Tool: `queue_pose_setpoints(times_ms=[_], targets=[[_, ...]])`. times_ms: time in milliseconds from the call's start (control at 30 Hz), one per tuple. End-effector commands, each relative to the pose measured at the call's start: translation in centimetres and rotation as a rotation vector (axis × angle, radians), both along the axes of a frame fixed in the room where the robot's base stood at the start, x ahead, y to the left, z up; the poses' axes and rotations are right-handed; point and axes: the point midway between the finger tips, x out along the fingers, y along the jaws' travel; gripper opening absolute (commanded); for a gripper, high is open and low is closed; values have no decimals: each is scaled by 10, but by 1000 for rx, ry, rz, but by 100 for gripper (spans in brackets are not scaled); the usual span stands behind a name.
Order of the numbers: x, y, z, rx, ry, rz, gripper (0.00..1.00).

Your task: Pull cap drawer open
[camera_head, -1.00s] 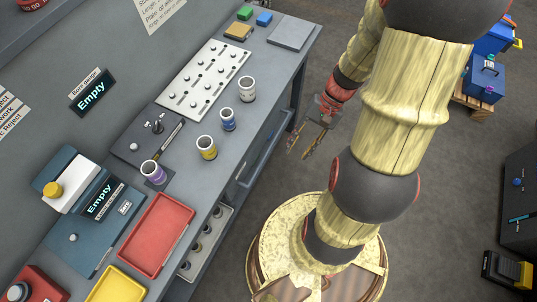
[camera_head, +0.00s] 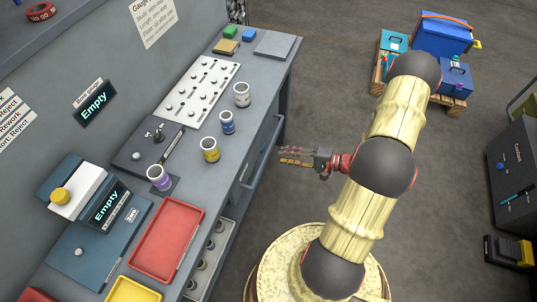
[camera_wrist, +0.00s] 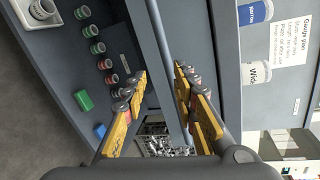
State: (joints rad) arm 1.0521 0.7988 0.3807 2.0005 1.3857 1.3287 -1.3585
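Under the workbench (camera_head: 190,140), a long grey handle bar (camera_head: 262,152) runs along the front. No label shows that this is the cap drawer; the front (camera_head: 243,172) behind it looks shut. My gripper (camera_head: 284,156) is to the right of the bar in the head view, pointing at the bench, with a small apparent gap. In the wrist view my gripper (camera_wrist: 162,95) is open and empty, its yellow fingers spread. The bar (camera_wrist: 165,50) runs lengthwise through the picture between the fingers. Contact is not visible.
An open shelf with several round pieces (camera_head: 205,262) sits under the bench nearer me. Several cups, including a purple-marked one (camera_head: 159,178), a red tray (camera_head: 167,238) and a pegboard (camera_head: 197,92) stand on top.

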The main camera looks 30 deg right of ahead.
Motion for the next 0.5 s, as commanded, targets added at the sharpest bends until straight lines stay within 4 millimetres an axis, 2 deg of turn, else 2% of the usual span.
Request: queue_pose_setpoints(times_ms=[100, 233, 367, 500], targets=[[10, -10, 7, -84, -103, -22, 28], [12, -10, 10, -149, -172, -4, 28], [16, -6, 8, -168, -187, 5, 28], [31, 6, 4, -167, -186, 7, 28]])
